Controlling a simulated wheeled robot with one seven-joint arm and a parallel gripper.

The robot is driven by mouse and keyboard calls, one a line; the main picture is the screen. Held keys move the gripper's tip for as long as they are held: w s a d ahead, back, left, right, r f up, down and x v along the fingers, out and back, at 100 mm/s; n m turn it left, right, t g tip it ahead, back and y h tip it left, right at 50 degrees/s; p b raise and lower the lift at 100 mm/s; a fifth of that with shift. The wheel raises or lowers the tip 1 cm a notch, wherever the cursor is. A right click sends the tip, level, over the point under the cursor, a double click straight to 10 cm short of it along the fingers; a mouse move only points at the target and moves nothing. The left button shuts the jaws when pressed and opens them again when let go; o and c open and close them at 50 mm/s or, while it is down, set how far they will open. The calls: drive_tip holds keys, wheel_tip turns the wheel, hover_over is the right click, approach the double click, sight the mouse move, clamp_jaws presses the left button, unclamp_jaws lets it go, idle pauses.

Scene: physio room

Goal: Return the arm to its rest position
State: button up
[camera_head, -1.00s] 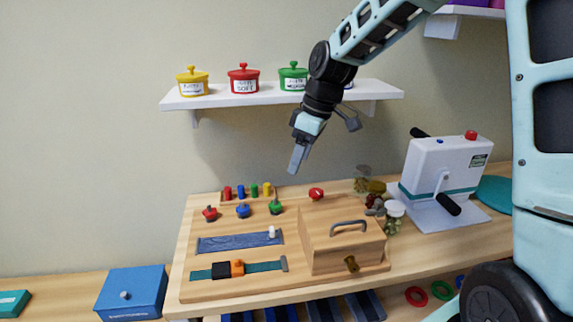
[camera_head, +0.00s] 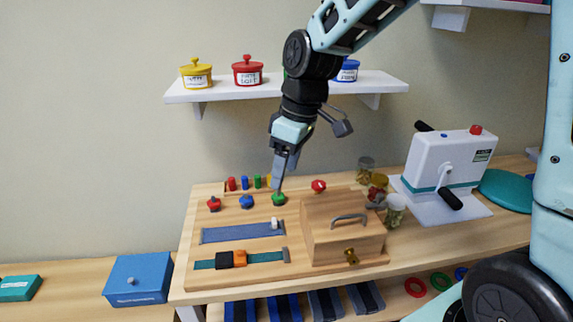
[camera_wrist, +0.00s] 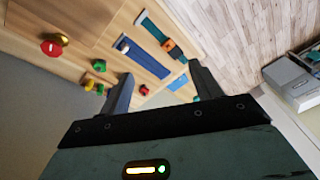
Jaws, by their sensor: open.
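My gripper (camera_head: 281,172) hangs from my arm above the back of the wooden activity board (camera_head: 200,281), its fingers pointing down. In the head view its fingertips overlap the green knob (camera_head: 279,199), and I cannot tell the gap from there. In the wrist view the two fingers (camera_wrist: 162,85) stand wide apart with nothing between them. The board carries a red knob (camera_head: 214,204), a blue knob (camera_head: 246,202), a zipper strip (camera_head: 235,233), a buckle strap (camera_head: 231,259) and a wooden box with a handle (camera_head: 330,242).
A shelf (camera_head: 225,94) with lidded pots, one hidden behind my arm, is on the wall. A white crank machine (camera_head: 447,160) and jars (camera_head: 395,209) stand right of the board. A blue box (camera_head: 139,279) is at lower left. The air left of my arm is clear.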

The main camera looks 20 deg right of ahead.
drive_tip(key=s+a+f+h, duration=0.1)
drive_tip(key=s+a, duration=0.2)
drive_tip(key=s, duration=0.8)
drive_tip(key=s+a+f+m, duration=0.1)
drive_tip(key=s+a, duration=0.3)
drive_tip(key=s, duration=0.7)
drive_tip(key=shift+a+f+g+h, duration=0.2)
drive_tip(key=shift+f+g+h, duration=0.1)
drive_tip(key=shift+f+h, duration=0.1)
drive_tip(key=shift+w, duration=0.1)
